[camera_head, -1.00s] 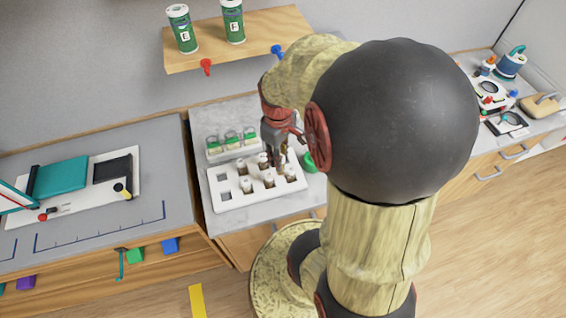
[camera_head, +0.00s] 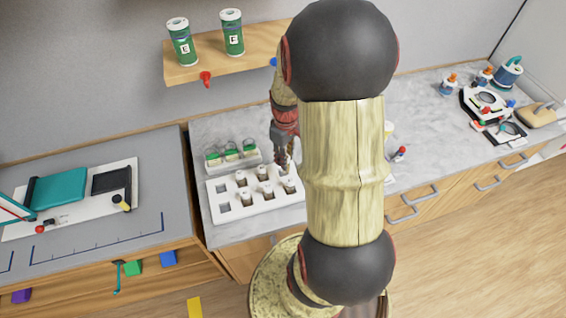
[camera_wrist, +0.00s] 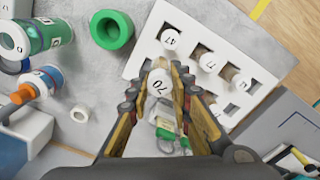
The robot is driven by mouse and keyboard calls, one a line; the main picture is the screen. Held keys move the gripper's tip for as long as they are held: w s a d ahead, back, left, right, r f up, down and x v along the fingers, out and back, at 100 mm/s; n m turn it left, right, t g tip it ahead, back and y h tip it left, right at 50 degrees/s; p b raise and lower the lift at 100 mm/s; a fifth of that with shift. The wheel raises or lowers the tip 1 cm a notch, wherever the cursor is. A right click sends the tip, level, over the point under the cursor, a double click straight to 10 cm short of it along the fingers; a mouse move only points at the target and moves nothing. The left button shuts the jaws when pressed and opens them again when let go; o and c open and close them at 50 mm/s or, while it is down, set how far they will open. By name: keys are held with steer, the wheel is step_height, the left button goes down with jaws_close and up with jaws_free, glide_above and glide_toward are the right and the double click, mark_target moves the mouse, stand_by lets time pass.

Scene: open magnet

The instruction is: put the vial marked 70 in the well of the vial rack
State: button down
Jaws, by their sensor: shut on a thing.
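My gripper (camera_head: 283,160) is shut on the vial marked 70 (camera_wrist: 159,84), whose white numbered cap shows between the fingers in the wrist view. The white vial rack (camera_head: 258,207) stands on the counter, with several capped vials in it and empty square wells at its left end. In the wrist view, the rack (camera_wrist: 188,22) lies beyond and right of the held vial; one vial there is marked 47 (camera_wrist: 170,38). In the head view, my gripper is at the rack's back right. The held vial's lower end is hidden.
A tray of green-lidded jars (camera_head: 232,156) stands behind the rack. In the wrist view, a green ring-shaped thing (camera_wrist: 111,30) and a green-and-white container (camera_wrist: 45,37) lie left of the rack. A shelf (camera_head: 210,62) with two green canisters hangs above.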

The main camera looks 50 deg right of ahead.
steer(key=shift+w+d+f, duration=0.4)
steer(key=shift+w+f, duration=0.1)
steer(key=shift+f, duration=0.85)
steer(key=shift+w+d+f, duration=0.45)
steer(key=shift+w+f, duration=0.05)
steer(key=shift+f, duration=0.8)
steer(key=shift+w+d+f, duration=0.4)
steer(key=shift+w+f, duration=0.1)
steer(key=shift+f, duration=0.85)
steer(key=shift+b, duration=0.3)
steer(key=shift+f, duration=0.15)
steer(key=c, duration=1.7)
jaws_free()
steer(key=shift+o, duration=0.4)
